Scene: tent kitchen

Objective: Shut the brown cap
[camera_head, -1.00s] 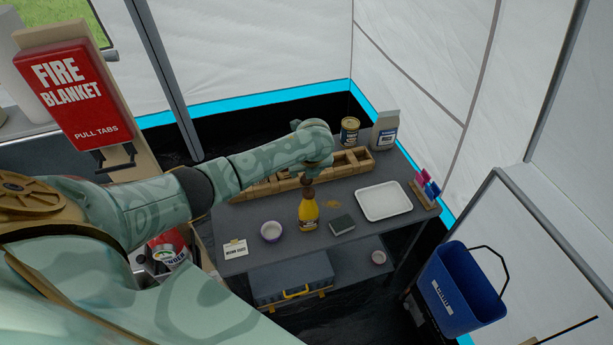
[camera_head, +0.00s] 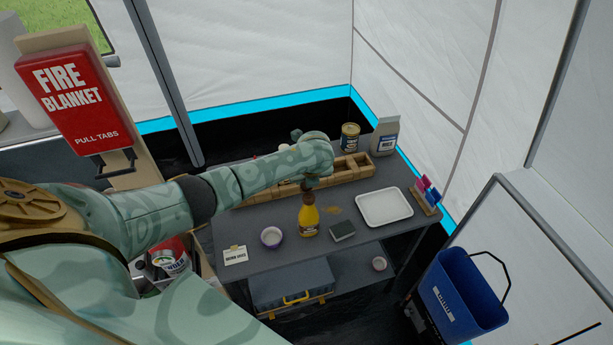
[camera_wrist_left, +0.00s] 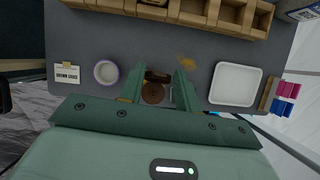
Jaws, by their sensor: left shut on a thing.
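The yellow squeeze bottle (camera_head: 309,219) stands upright on the grey table, with a dark label on its front. Its brown cap (camera_wrist_left: 153,93) shows from above in the left wrist view, with a dark brown flap-like part (camera_wrist_left: 158,76) at its far edge. My left gripper (camera_wrist_left: 160,72) points down at the top of the bottle. Its two green fingers stand on either side of the brown part and are shut on the cap. In the head view my wrist and fingers hide most of the cap (camera_head: 308,197). I cannot tell how far the flap stands open. My right gripper is out of view.
A purple-rimmed bowl (camera_head: 271,237) and a label card (camera_head: 235,256) lie left of the bottle. A dark sponge-like block (camera_head: 342,230) and a white tray (camera_head: 384,208) lie right. A wooden divided box (camera_head: 352,166) stands behind, near a can (camera_head: 350,137) and a carton (camera_head: 386,136).

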